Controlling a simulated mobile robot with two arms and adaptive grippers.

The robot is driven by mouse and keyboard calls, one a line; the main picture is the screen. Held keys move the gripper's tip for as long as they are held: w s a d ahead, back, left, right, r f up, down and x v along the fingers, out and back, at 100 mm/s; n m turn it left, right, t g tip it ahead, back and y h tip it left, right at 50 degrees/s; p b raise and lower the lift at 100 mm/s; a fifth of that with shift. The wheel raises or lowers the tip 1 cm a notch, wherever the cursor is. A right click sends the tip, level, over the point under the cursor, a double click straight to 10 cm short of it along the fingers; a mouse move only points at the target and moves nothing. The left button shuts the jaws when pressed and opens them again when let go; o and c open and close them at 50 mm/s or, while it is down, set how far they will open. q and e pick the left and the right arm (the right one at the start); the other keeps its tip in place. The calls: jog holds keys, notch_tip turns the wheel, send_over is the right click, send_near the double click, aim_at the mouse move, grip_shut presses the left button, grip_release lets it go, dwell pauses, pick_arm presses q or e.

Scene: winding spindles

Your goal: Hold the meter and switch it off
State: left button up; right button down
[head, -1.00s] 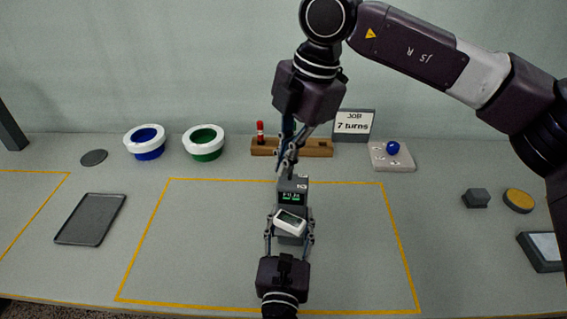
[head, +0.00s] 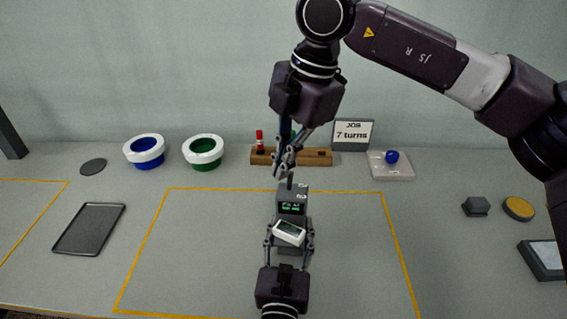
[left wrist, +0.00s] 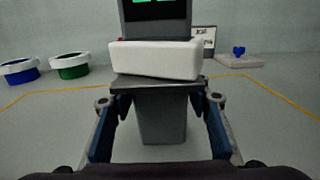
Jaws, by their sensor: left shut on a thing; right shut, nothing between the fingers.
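The meter, a dark grey box with a lit green display (head: 292,208), stands upright inside the yellow outline. The white device's plain side shows in the left wrist view (left wrist: 155,60), above a dark plate and a grey post (left wrist: 163,118). My left gripper (head: 289,243) is shut on the dark grey body, with its fingers on either side below the white device. My right gripper (head: 281,174) is shut and empty, tips down just above the meter's top. I cannot tell whether they touch.
A wooden rack (head: 318,157) with a red-topped piece stands behind, beside a "7 turns" sign (head: 353,132). Blue (head: 144,161) and green (head: 203,162) bowls stand back left. A dark tray (head: 90,229) lies left. A pale block with a blue ball (head: 404,174) is back right.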

pick_arm(q)
jog(key=shift+f, duration=0.25)
pick_arm(e)
notch_tip(320, 180, up, 9)
jog(key=w, duration=0.2)
jog(key=shift+r, duration=0.15)
pick_arm(q)
jog(key=o, duration=1.2)
jog(key=shift+c, duration=0.2)
jog(key=o, duration=0.4)
jog(key=shift+r, duration=0.1)
